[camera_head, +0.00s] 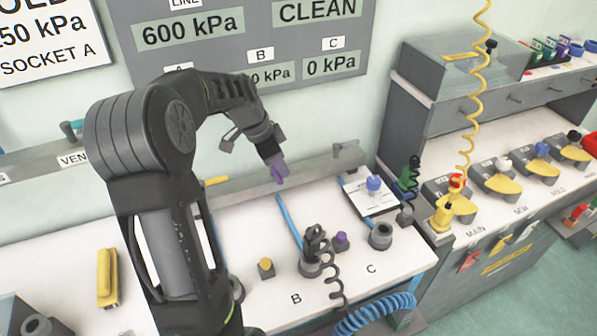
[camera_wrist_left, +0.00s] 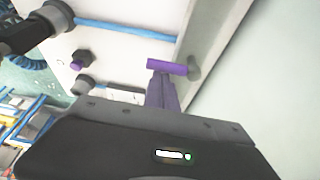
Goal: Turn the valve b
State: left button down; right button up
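Valve b's purple handle (camera_wrist_left: 167,66) is a short bar on a grey stem at the back rail, in the left wrist view. My left gripper (camera_wrist_left: 162,88) reaches it with narrow, purple-looking fingers that appear together. Their tips are at the bar and seem to touch it; a firm grip on it is not clear. In the head view, my left gripper (camera_head: 277,170) points down at the rail above station B. There the fingers and handle blend into one purple patch. My right gripper is not in view.
The grey rail (camera_head: 315,164) runs along the back of the white bench (camera_head: 262,218). A black fitting with a coiled cord (camera_head: 314,240) stands at B, beside a purple knob (camera_head: 341,239). An open socket (camera_head: 381,234) is at C. The wall panel (camera_head: 290,42) hangs behind my arm.

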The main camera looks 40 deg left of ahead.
pick_arm(q)
jog(key=shift+s+a+f, duration=0.2)
jog(key=shift+s+a, duration=0.05)
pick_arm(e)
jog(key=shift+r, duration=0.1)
pick_arm(q)
jog(key=shift+w+d, duration=0.1)
notch_tip(320, 180, up, 10)
jog(key=b, duration=0.1)
jog(key=shift+w+d+r, duration=0.25)
jog(key=shift+w, duration=0.1)
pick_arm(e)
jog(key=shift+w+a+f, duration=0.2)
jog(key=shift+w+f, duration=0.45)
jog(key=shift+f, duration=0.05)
